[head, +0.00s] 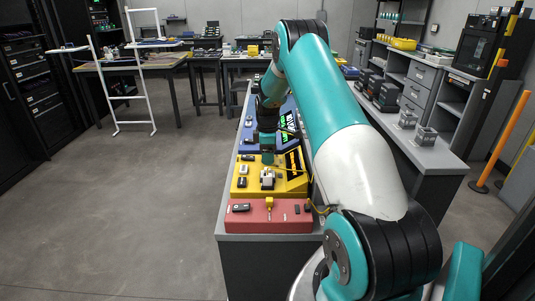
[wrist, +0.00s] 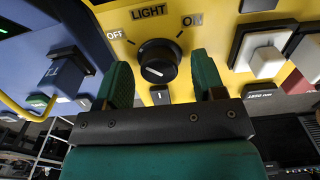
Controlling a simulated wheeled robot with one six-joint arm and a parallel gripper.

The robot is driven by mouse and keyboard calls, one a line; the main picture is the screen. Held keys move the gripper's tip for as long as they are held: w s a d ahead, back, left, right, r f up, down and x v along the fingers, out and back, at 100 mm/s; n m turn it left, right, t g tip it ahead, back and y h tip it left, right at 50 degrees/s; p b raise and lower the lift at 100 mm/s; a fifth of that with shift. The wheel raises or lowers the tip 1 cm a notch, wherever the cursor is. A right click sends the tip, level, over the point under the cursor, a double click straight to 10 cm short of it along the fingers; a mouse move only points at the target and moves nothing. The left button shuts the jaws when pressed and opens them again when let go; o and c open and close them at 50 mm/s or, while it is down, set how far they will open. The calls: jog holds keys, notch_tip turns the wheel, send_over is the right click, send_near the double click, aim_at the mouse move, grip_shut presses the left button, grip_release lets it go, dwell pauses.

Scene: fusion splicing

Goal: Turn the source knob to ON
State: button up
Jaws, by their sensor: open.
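In the wrist view a round black knob (wrist: 158,61) sits on a yellow panel (wrist: 190,12) under the word LIGHT, with OFF to its upper left and ON to its upper right. A small light mark shows on its lower face; which label it is set to is hard to tell. My gripper (wrist: 162,78) is open, with one green finger on each side of the knob and gaps between them and it. In the head view my gripper (head: 268,157) is low over the yellow panel (head: 241,189); the knob cannot be made out there.
A white square button (wrist: 267,62) stands right of the knob.

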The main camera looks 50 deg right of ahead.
jog(key=shift+f, duration=0.1)
jog(key=c, duration=0.9)
jog(key=shift+m, duration=0.4)
jog(key=m, duration=0.8)
jog(key=shift+p, duration=0.35)
jog(key=m, duration=0.4)
jog(key=shift+m, duration=0.4)
jog(key=m, duration=0.4)
jog(key=shift+d+m, duration=0.1)
jog(key=shift+m, duration=0.3)
